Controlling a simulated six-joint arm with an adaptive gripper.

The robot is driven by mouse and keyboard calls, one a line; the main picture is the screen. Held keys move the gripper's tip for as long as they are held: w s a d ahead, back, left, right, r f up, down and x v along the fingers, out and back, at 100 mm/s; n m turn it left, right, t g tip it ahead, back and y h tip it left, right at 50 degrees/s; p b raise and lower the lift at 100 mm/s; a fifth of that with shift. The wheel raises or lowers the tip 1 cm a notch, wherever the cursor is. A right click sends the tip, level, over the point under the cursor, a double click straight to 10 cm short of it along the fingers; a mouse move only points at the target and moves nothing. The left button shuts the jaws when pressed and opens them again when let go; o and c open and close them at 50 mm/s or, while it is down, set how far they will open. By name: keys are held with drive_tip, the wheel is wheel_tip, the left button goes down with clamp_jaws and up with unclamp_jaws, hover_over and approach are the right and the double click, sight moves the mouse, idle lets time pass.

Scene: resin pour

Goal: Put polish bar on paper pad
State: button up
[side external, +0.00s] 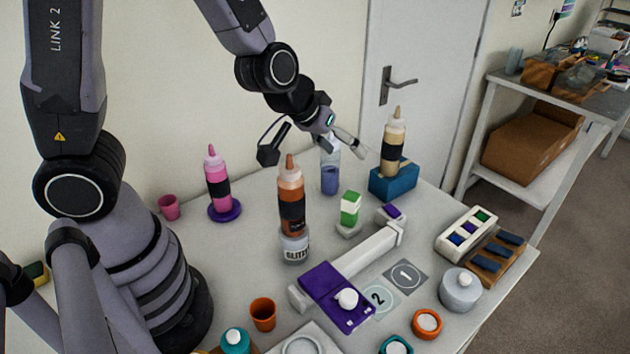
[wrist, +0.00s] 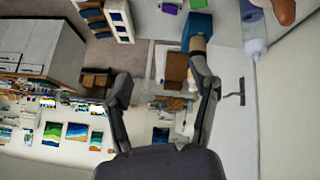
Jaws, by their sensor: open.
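A small block with a green top and white lower part (side external: 350,210) stands upright on a pale base; it may be the polish bar, but I cannot tell for certain. Its green top may show at the top edge of the wrist view (wrist: 196,4). A purple sheet or pad (side external: 330,292) lies over the end of a long white bar, with a white knob on it. I cannot tell which thing is the paper pad. My gripper (side external: 315,154) is open and empty, high above the back of the table near the bottles; its spread fingers also show in the wrist view (wrist: 163,82).
A brown bottle (side external: 291,205) stands on a glitter jar (side external: 294,246). A blue-filled bottle (side external: 330,172) and a tan bottle (side external: 393,145) in a blue block (side external: 392,180) stand at the back. A pink bottle (side external: 217,178) stands left; a white tray (side external: 452,245) lies right.

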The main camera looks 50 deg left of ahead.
drive_tip(key=s+a+r+m+h, duration=0.1)
drive_tip(key=s+a+r+m, duration=0.1)
drive_tip(key=s+r, duration=0.45)
drive_tip(key=s+a+r+g+y, duration=0.1)
drive_tip(key=s+a+r, duration=0.3)
drive_tip(key=s, duration=0.2)
drive_tip(key=s+a+r+m+g+y, duration=0.1)
drive_tip(key=s+a+r, duration=0.3)
drive_tip(key=s, duration=0.3)
drive_tip(key=shift+s+m, duration=0.15)
drive_tip(key=shift+m, duration=0.15)
